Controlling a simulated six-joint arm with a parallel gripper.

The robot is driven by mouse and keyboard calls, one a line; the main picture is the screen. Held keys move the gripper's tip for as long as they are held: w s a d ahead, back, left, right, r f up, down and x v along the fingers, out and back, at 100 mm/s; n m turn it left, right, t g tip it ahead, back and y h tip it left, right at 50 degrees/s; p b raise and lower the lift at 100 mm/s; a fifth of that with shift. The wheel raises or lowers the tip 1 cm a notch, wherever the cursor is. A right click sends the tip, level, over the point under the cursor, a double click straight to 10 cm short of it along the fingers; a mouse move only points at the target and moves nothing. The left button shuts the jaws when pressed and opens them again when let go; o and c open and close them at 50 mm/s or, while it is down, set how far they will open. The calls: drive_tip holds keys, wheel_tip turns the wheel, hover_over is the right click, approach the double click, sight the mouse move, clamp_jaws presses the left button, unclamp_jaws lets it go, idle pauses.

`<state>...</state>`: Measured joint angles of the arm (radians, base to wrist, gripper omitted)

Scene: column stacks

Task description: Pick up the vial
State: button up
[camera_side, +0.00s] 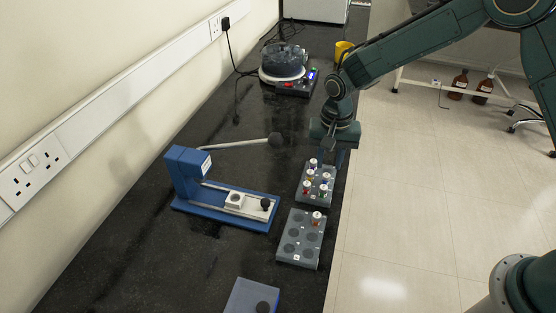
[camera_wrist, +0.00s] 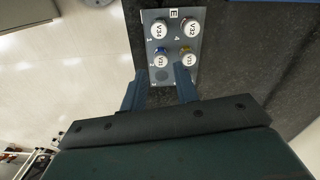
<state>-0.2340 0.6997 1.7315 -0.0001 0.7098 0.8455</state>
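Several small capped vials stand upright in a grey rack (camera_side: 318,201) on the black bench; one is a vial with a red body (camera_side: 306,187). In the wrist view the rack (camera_wrist: 173,47) is marked E, and its round caps are labelled, among them the V34 vial (camera_wrist: 159,29) and the V32 vial (camera_wrist: 189,27). Two nearer caps, a blue-edged one (camera_wrist: 161,60) and a yellow-edged one (camera_wrist: 190,60), are hard to read. My gripper (camera_wrist: 156,74) is open and empty, its fingertips by the rack's near end. In the side view my gripper (camera_side: 338,158) is at the rack's far end.
A second grey rack (camera_side: 301,258) with one vial (camera_side: 316,218) and several empty holes stands nearer the camera. A blue device (camera_side: 188,180) stands left, a round-topped instrument (camera_side: 285,65) and yellow cup (camera_side: 343,49) behind. The bench's right edge is close to the racks.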

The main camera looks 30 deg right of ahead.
sight(327, 175)
drive_tip(key=shift+f, duration=0.15)
drive_tip(key=shift+f, duration=2.45)
drive_tip(key=shift+c, duration=0.4)
clamp_jaws()
